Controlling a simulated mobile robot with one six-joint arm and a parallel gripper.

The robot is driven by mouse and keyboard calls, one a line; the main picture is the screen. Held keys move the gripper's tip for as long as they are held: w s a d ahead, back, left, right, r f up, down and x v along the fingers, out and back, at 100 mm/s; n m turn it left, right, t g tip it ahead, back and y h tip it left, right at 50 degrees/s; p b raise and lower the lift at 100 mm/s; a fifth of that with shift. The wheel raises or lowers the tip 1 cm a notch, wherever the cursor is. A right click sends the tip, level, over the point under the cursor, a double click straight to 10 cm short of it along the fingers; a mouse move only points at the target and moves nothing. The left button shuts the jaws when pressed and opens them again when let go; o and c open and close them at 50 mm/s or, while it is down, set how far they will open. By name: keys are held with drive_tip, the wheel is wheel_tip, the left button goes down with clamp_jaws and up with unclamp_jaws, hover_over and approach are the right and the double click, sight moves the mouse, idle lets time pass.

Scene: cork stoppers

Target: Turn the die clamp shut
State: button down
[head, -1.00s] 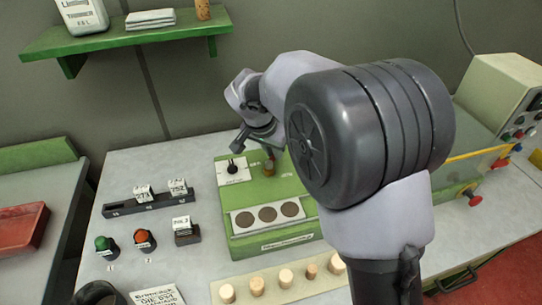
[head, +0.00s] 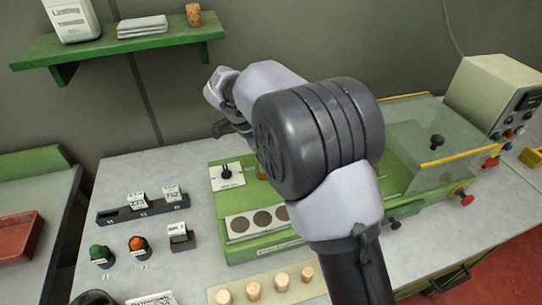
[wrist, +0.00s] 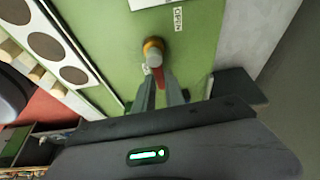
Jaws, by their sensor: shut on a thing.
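The die clamp (wrist: 153,48) shows in the wrist view as a round brass-coloured pivot with a short red lever (wrist: 157,74) pointing toward my gripper. It sits on the green machine top (wrist: 115,30). My gripper (wrist: 159,88) is shut on the red lever, one finger on each side. An OPEN label (wrist: 178,18) lies beyond the pivot, away from the lever. A second white label beside the fingers is partly hidden. In the head view only a yellowish bit of the clamp (head: 262,173) shows beside my arm, which hides the fingertips.
A white plate with a black knob (head: 226,173) is left of the clamp. A panel with three dark round holes (head: 240,225) is in front. Cork stoppers (head: 253,289) stand on a front strip. A clear cover with yellow edges (head: 432,120) is at right. A green shelf (head: 120,42) hangs behind.

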drive_tip(key=shift+s+m, duration=0.1)
drive_tip(key=shift+m, duration=0.2)
idle(0.4)
drive_tip(key=c, duration=1.4)
unclamp_jaws()
drive_tip(key=p+v, duration=0.7)
drive_tip(key=v, duration=1)
drive_tip(key=shift+a+r+p, duration=0.2)
drive_tip(key=shift+p, duration=0.2)
